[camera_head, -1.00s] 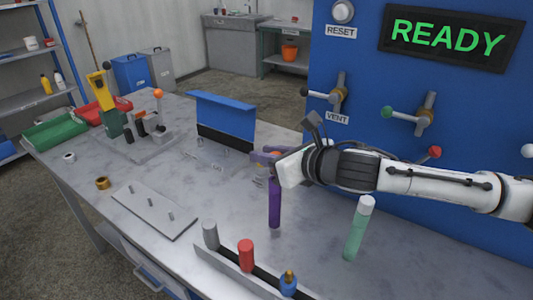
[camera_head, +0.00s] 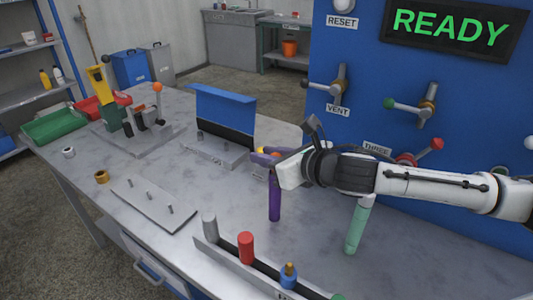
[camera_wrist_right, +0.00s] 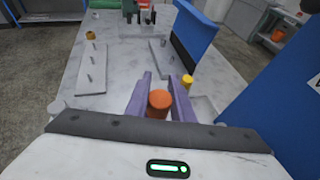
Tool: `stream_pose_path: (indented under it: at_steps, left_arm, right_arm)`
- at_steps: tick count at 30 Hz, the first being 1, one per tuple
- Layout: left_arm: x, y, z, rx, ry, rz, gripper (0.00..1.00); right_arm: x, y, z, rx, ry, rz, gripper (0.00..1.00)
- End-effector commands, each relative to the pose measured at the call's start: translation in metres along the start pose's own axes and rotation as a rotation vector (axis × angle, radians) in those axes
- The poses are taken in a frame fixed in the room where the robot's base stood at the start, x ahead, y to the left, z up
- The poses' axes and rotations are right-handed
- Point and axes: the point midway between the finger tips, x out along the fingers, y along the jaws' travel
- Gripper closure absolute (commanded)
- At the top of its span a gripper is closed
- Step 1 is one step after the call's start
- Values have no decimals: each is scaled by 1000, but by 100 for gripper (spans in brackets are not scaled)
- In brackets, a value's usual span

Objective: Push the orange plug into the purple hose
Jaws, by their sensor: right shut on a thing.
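The orange plug (camera_wrist_right: 158,102) is between the two purple fingers of my right gripper (camera_wrist_right: 160,98), which is shut on it. The same gripper (camera_head: 272,158) shows in the head view, just above the purple hose (camera_head: 275,203). The hose is upright, and its upper end lies close under the gripper. A little orange shows at the fingers in the head view. The hand hides the joint between plug and hose, so I cannot tell whether the plug is inside. My left gripper is not in view.
A pale green hose (camera_head: 357,228) stands upright to the right. A front rack holds a grey, a red (camera_head: 245,247) and a blue piece. A pegged plate (camera_head: 153,204) lies left. A blue panel (camera_head: 225,112) stands behind, and the blue valve wall (camera_head: 355,60) is close to my arm.

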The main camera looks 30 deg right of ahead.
Motion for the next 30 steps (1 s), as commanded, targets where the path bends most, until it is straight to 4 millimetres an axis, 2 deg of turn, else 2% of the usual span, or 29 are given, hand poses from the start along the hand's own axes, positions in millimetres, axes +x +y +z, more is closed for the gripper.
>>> stream_pose_path:
  at_steps: [20, 21, 24, 30]
  left_arm:
    - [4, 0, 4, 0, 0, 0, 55]
    - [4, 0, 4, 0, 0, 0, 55]
    - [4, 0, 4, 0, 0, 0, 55]
    - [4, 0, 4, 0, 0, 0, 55]
  right_arm:
    - [5, 0, -14, 2, 4, -1, 100]
    - [6, 0, -15, 2, 4, -1, 72]
    - [5, 0, -14, 1, 3, -1, 57]
    - [5, 0, -13, 1, 2, 0, 57]
